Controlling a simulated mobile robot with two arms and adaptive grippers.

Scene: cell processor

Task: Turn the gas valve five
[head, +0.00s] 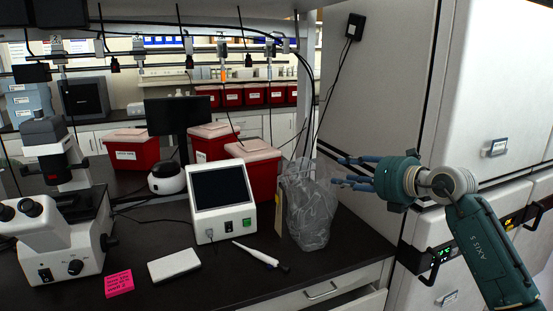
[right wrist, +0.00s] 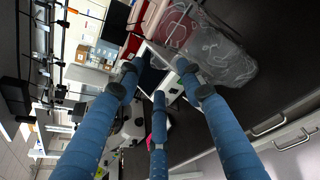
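Several small gas valves with dark fittings hang along the pipe rail under the overhead shelf in the head view, such as one at the middle (head: 222,47) and one further right (head: 268,49). One label at the left seems to read 2; the others are too small to read, so I cannot tell which valve is five. My right gripper (head: 338,171) is at the right, beside a clear plastic bag, below and to the right of the valves. Its blue fingers are spread and empty, also in the right wrist view (right wrist: 158,78). My left gripper is out of view.
A clear plastic bag (head: 308,215) stands on the black bench by my right fingers. A white device with a screen (head: 221,203), a pipette (head: 258,256), a microscope (head: 62,240) and red bins (head: 130,155) crowd the bench. A tall white cabinet (head: 480,90) is at the right.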

